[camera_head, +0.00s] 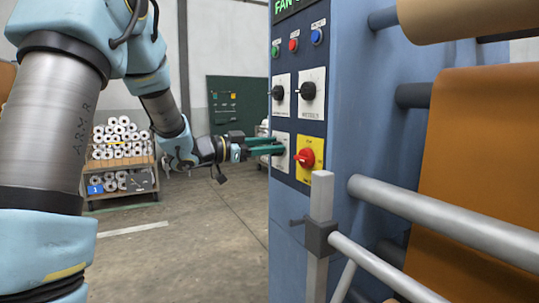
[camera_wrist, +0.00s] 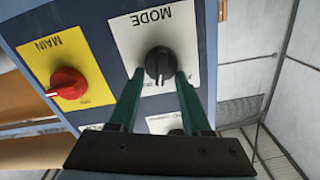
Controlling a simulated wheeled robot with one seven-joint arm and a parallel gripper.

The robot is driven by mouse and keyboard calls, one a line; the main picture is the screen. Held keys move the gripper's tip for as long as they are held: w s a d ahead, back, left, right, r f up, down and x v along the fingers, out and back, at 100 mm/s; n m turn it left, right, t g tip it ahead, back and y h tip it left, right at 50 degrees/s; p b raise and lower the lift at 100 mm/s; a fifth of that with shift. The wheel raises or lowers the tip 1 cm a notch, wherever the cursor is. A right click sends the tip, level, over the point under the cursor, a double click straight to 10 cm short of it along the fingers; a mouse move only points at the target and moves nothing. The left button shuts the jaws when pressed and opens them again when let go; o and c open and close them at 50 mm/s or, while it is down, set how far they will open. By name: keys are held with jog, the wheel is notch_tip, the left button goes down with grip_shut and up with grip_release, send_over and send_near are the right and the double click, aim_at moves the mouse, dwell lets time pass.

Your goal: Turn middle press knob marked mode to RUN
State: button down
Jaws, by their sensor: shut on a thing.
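The mode knob (camera_wrist: 158,62) is black and sits on a white plate marked MODE (camera_wrist: 128,32), which appears upside down in the wrist view. My gripper (camera_wrist: 160,75) has its two green fingertips on either side of this knob and is shut on it. A pale pointer line on the knob faces the bottom of the wrist picture. The small position words beside it are partly hidden by the fingers. In the head view my gripper (camera_head: 280,148) reaches the panel from the left and hides most of this knob.
A red main knob on a yellow plate (camera_head: 305,157) is close beside my gripper. Two black knobs (camera_head: 278,92) (camera_head: 307,90) and coloured buttons (camera_head: 294,45) are above. Grey rollers (camera_head: 440,215) stick out at right. Floor (camera_head: 190,240) at left is clear.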

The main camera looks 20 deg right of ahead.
jog(key=m+b, duration=0.4)
jog(key=m, duration=0.1)
jog(key=shift+s+f+b, duration=0.25)
jog(key=shift+s+b, duration=0.05)
jog(key=shift+b, duration=0.1)
jog(key=shift+m, duration=0.3)
jog(key=shift+c, duration=1.8)
grip_release()
jog(key=a, duration=1)
jog(key=shift+s+a, duration=0.35)
jog(key=shift+s, duration=0.1)
